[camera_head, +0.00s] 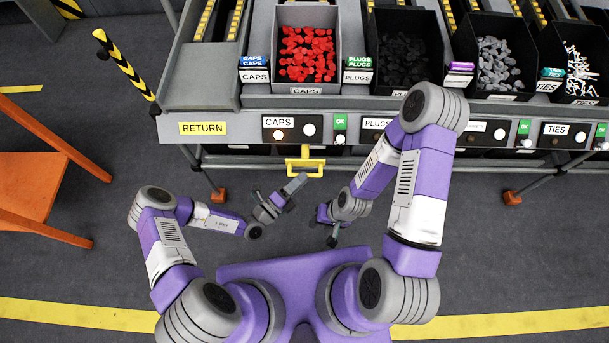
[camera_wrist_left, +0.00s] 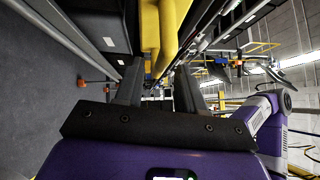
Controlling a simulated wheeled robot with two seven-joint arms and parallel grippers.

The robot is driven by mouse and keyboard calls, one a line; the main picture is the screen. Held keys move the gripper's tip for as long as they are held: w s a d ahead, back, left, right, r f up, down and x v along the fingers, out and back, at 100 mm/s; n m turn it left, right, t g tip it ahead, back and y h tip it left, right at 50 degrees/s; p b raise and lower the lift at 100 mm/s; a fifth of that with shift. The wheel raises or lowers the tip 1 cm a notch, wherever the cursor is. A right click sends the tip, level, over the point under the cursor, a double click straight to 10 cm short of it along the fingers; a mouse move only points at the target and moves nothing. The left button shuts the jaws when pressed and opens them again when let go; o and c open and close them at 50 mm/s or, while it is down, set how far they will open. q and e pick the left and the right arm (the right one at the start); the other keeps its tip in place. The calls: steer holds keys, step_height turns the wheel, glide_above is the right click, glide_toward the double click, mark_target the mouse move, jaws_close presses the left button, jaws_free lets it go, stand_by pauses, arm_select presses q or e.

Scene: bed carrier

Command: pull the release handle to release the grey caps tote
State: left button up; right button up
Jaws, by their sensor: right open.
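The release handle (camera_head: 305,168) is a yellow pull under the CAPS label on the front of the rack. The grey caps tote (camera_head: 335,75), full of red caps, stands above it in its lane. My left gripper (camera_head: 294,186) is just below and in front of the handle. In the left wrist view, its two dark fingers (camera_wrist_left: 158,90) are apart, with the yellow handle (camera_wrist_left: 168,30) beyond and between them. I see no clear contact. My right gripper (camera_head: 322,232) is open and empty, lower and to the right, over the floor.
Black totes (camera_head: 406,50) of plugs, grey parts and ties stand to the right. An empty RETURN lane (camera_head: 200,82) lies left of the caps tote. An orange frame (camera_head: 40,170) and a striped post (camera_head: 125,65) stand at the left. The rack has legs either side of the handle.

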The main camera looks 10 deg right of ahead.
arm_select(q)
steer(key=v, duration=0.5)
steer(key=shift+p, duration=0.3)
steer(key=s+d+m+g, duration=0.2)
steer(key=s+m+g, duration=1.05)
steer(key=m, duration=0.25)
steer(key=s+a+f+m+g+y, duration=0.2)
steer(key=s+a+m+g+y, duration=0.3)
steer(key=m, duration=0.4)
steer(key=w+a+r+m+t+y+p, duration=0.1)
steer(key=w+a+m+t+y, duration=0.5)
steer(key=m, duration=0.9)
steer(key=shift+w+a+r+t+y, duration=0.2)
steer(key=shift+w+a+t+y, duration=0.1)
steer(key=shift+w+a+t, duration=0.25)
